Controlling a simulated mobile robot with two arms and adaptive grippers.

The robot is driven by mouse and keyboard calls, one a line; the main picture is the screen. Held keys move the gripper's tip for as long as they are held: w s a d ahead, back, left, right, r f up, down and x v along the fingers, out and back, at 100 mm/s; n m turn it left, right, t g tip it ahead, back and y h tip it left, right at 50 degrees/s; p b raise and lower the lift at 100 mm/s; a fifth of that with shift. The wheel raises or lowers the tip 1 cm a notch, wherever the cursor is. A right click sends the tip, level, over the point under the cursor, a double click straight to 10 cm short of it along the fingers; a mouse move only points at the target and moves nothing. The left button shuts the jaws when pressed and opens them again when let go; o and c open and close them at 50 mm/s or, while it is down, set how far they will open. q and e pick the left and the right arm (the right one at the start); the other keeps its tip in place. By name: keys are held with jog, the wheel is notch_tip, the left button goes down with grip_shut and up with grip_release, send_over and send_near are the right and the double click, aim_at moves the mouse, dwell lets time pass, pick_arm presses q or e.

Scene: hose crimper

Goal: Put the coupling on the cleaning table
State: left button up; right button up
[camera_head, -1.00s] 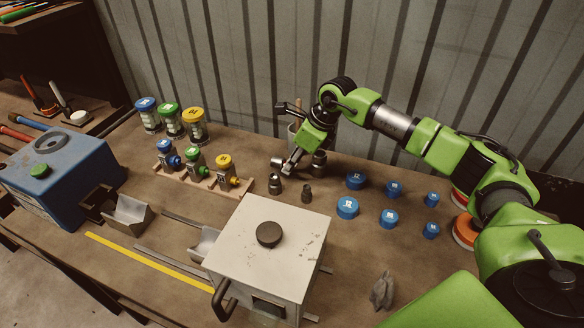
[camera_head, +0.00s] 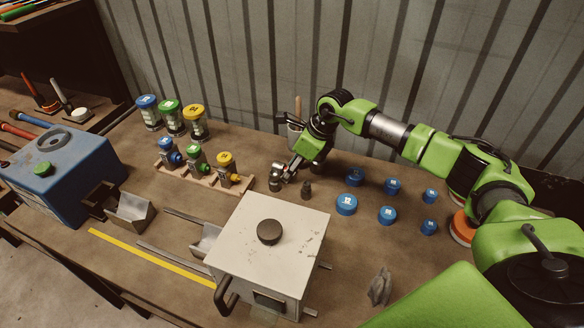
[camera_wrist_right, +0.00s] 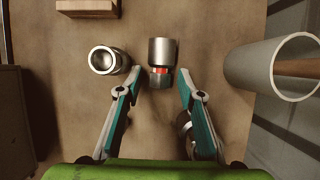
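Several small metal couplings stand on the workbench. In the right wrist view, a silver coupling with a red band (camera_wrist_right: 162,52) lies just ahead of and between my right fingertips (camera_wrist_right: 160,76), with gaps on both sides. A second, hollow-ended metal coupling (camera_wrist_right: 103,60) is left of it. Another metal part is partly hidden behind the right-hand finger. In the head view, my right gripper (camera_head: 288,173) is low among the couplings; a dark coupling (camera_head: 275,184) and another dark coupling (camera_head: 306,189) stand nearby. My left gripper is not in view. I cannot tell which surface is the cleaning table.
A white box machine with a black knob (camera_head: 269,232) stands in front. Blue round caps (camera_head: 346,204) sit to the right. A wooden rack (camera_head: 207,180) and lidded jars are left, with a blue machine (camera_head: 62,170) further left. A grey cup (camera_wrist_right: 284,68) is close to the gripper.

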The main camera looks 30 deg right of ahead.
jog(key=shift+r, duration=0.25)
jog(key=b+v, duration=0.3)
jog(key=v, duration=0.8)
jog(key=shift+s+r, duration=0.2)
jog(key=shift+r, duration=0.1)
jog(key=shift+d, duration=0.15)
